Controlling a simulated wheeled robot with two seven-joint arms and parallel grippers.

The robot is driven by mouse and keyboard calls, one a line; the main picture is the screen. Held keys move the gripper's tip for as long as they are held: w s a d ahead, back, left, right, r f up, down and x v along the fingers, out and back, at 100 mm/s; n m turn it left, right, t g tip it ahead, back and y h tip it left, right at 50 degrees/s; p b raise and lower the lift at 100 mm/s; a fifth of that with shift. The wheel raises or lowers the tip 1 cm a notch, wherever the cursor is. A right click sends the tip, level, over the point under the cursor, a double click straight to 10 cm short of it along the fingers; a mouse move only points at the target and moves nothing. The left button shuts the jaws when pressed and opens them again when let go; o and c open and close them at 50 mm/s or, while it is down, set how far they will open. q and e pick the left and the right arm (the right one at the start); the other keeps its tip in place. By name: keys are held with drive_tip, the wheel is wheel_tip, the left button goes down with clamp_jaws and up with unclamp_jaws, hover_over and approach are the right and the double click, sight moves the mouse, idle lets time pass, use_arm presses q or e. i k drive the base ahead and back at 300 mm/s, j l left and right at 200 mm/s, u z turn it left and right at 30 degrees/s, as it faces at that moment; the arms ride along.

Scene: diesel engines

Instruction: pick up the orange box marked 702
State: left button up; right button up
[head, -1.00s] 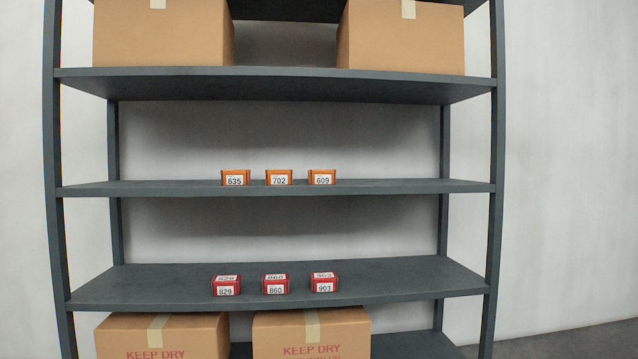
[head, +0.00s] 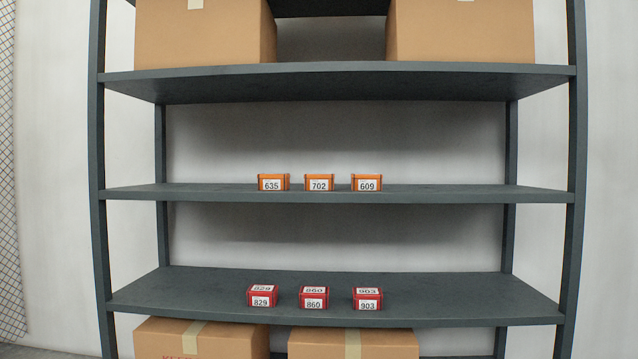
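The orange box marked 702 (head: 319,183) sits on the middle shelf (head: 450,193) of a dark grey rack, near the shelf's front edge. It is between the orange box marked 635 (head: 273,182) on its left and the orange box marked 609 (head: 367,182) on its right, with small gaps between them. Its white label faces me. Neither of my grippers shows in the head view.
Red boxes marked 829 (head: 262,295), 860 (head: 313,297) and 903 (head: 367,298) sit on the shelf below (head: 460,298). Large cardboard boxes stand on the upper shelf (head: 350,80) and at the bottom. Rack posts (head: 98,180) bound both sides. The middle shelf is otherwise clear.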

sight(320, 182)
drive_tip(key=i+l+u, duration=0.1)
drive_tip(key=i+l, duration=0.15)
drive_tip(key=i+l+u, duration=0.15)
drive_tip(key=l, duration=0.3)
drive_tip(key=i+l+u, duration=0.1)
drive_tip(key=i+l, duration=0.2)
drive_tip(key=j, duration=0.2)
drive_tip(key=i+j, duration=0.15)
drive_tip(key=i+j+z, duration=0.1)
drive_tip(key=j+z, duration=0.4)
drive_tip(key=j, duration=0.3)
drive_tip(key=j+z, duration=0.45)
drive_tip(key=j, duration=0.35)
